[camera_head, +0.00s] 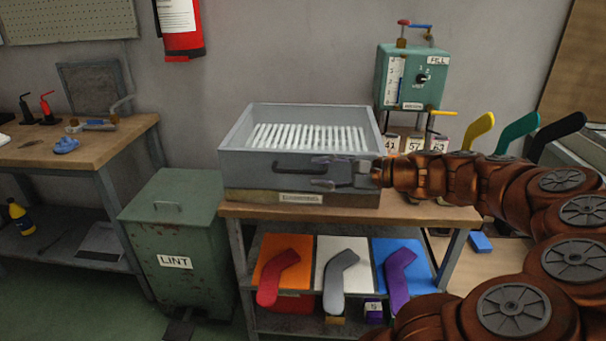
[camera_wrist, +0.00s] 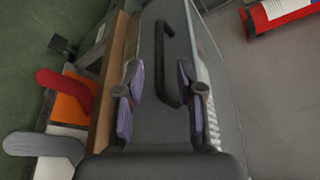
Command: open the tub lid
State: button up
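The tub is a grey metal box (camera_head: 245,172) on the wooden bench, with rows of white bars (camera_head: 305,136) inside its raised rim. No separate lid can be made out. A dark bar handle (camera_head: 293,167) is on the tub's front face; it also shows in the wrist view (camera_wrist: 163,58). My gripper (camera_head: 318,172) is in front of the tub, at the handle's right end. Its two fingers are spread apart with nothing held. In the wrist view the handle's near end lies between the fingers (camera_wrist: 157,78), closer to the right one; whether they touch is unclear.
A green LINT bin (camera_head: 175,235) stands left of the bench (camera_head: 420,213). A teal dosing box (camera_head: 410,78) is behind to the right, with yellow, teal and black foot forms (camera_head: 519,133) beside it. Below, a shelf holds coloured socks (camera_head: 340,280). A fire extinguisher (camera_head: 180,28) hangs behind.

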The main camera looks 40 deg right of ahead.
aim_at(308, 172)
jog(key=shift+x, duration=2.6)
grip_shut()
